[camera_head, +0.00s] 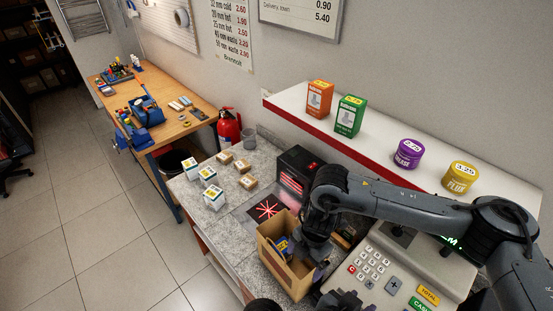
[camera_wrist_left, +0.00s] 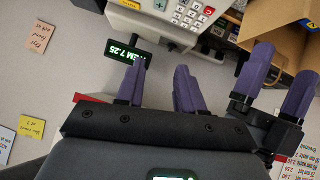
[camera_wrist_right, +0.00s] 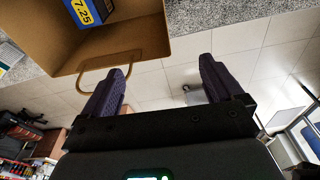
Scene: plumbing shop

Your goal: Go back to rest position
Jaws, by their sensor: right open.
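My right arm crosses over the cash register (camera_head: 385,285) from the right, and its gripper (camera_head: 312,256) hangs fingers down at the brown paper bag (camera_head: 275,257). In the right wrist view the right fingers (camera_wrist_right: 162,68) are apart with nothing between them. The bag's loop handle (camera_wrist_right: 92,72) passes close by one finger; I cannot tell if they touch. My left gripper (camera_head: 343,302) is at the bottom of the head view, in front of the register. In the left wrist view its fingers (camera_wrist_left: 158,70) are parted and empty, with the right gripper (camera_wrist_left: 282,66) close beside it.
A blue and yellow box (camera_wrist_right: 88,10) lies in the bag. The lit price display (camera_wrist_left: 125,52) shows behind my left fingers. A shelf (camera_head: 378,150) with boxes and jars runs along the wall. Small cartons (camera_head: 213,197) stand on the counter. Open floor (camera_head: 110,210) lies left.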

